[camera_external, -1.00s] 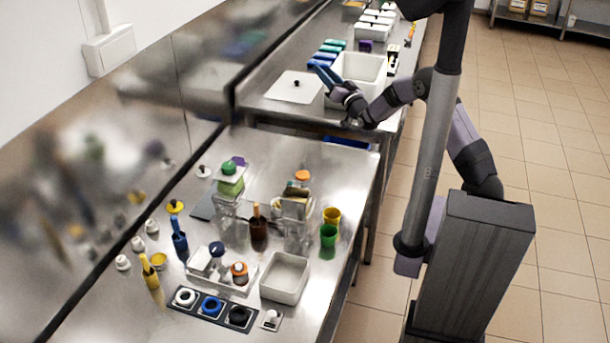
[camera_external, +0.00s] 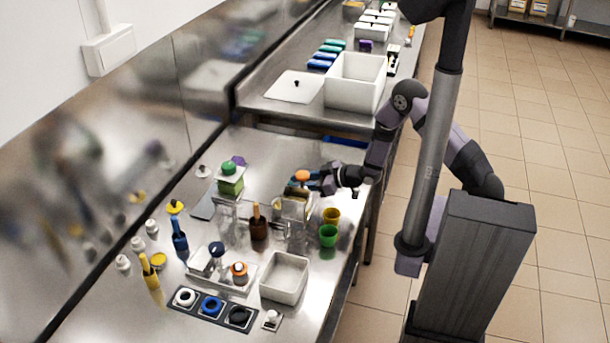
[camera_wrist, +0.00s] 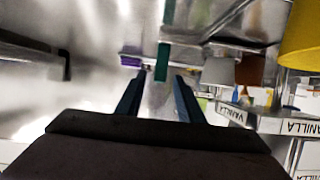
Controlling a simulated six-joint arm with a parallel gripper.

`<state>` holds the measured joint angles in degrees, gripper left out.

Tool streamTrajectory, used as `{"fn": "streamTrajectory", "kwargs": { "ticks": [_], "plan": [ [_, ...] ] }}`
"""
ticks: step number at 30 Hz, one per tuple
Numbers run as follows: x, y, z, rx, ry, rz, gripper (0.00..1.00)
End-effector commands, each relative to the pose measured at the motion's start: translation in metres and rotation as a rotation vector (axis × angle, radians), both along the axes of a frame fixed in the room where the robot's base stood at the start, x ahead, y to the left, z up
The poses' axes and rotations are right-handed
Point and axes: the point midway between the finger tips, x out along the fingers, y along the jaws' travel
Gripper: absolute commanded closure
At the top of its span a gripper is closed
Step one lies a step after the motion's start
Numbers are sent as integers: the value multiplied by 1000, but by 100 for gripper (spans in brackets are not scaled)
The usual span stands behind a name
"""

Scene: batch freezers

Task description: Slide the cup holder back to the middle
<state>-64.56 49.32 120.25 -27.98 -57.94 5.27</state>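I cannot tell for certain which item is the cup holder. Two clear stands are on the near steel table: one under a green block (camera_external: 231,186), the other, a clear stand (camera_external: 292,208), with an orange-topped item (camera_external: 302,176) by it. My gripper (camera_external: 303,181) is low over the table, beside the orange top. In the wrist view my gripper (camera_wrist: 158,95) has its fingers apart, with a blurred pale shape between them and a green upright piece (camera_wrist: 163,62) beyond. Contact cannot be told.
A white bin (camera_external: 284,278), a tray of jars (camera_external: 222,272) and a black strip of round pots (camera_external: 211,307) fill the front. A brown bottle (camera_external: 259,225) stands close left of the clear stand. Vanilla-labelled containers (camera_wrist: 255,122) are right in the wrist view.

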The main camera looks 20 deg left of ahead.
Motion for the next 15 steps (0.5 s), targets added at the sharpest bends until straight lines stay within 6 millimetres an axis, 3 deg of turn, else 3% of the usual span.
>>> {"fn": "streamTrajectory", "kwargs": {
  "ticks": [15],
  "plan": [
    [0,52,-19,3,0,-1,66]
  ]
}}
